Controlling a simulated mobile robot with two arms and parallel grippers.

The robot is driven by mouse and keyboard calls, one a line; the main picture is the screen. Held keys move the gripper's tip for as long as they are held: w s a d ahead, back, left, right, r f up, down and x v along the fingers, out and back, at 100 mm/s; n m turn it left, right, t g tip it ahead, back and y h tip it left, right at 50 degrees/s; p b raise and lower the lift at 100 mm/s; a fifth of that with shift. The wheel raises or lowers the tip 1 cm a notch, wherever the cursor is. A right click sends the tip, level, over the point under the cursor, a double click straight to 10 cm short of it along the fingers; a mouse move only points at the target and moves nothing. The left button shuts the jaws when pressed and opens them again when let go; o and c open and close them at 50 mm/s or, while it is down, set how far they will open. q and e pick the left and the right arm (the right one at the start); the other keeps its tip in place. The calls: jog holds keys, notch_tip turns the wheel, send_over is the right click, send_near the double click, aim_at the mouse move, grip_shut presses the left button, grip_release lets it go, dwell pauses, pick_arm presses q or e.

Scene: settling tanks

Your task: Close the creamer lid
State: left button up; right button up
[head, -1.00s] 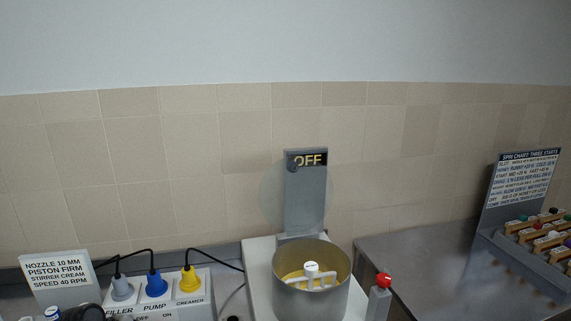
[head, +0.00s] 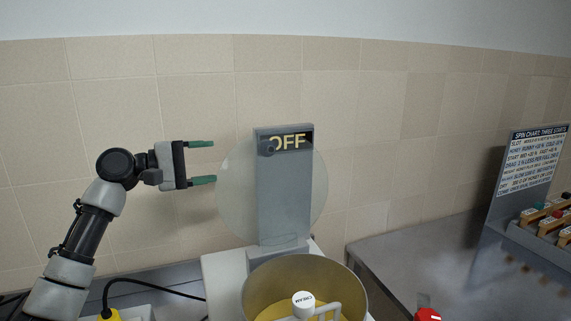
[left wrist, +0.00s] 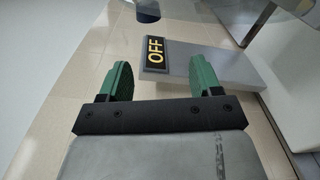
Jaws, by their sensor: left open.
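A dark knob (head: 267,149) sits on the lid's upper part and also shows at the top of the left wrist view (left wrist: 147,10). My left gripper (head: 214,162) is open and empty, left of the lid, its green fingers pointing right toward the knob. My right gripper is not in view.
A tiled wall stands behind. A black cable and a yellow plug (head: 109,315) are at the lower left. A steel counter (head: 425,255) on the right has free room, with a spin chart board (head: 531,165) and a rack beyond. A red knob (head: 428,314) is at the lower edge.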

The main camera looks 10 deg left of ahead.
aim_at(259, 150)
pick_arm(q)
jog(key=shift+m+g+h, duration=0.3)
jog(key=shift+m+h, duration=0.1)
jog(key=shift+m, duration=0.1)
jog(key=p+x, duration=0.1)
jog(key=x, duration=0.2)
jog(key=r+p+x, duration=0.1)
jog(key=x, duration=0.3)
jog(key=s+r+p+x, duration=0.1)
jog(key=p+x, duration=0.1)
jog(key=x, duration=0.2)
jog(key=shift+w+d, duration=0.1)
jog(key=shift+d, duration=0.25)
jog(key=shift+w+d+f, duration=0.1)
jog(key=shift+d, duration=0.1)
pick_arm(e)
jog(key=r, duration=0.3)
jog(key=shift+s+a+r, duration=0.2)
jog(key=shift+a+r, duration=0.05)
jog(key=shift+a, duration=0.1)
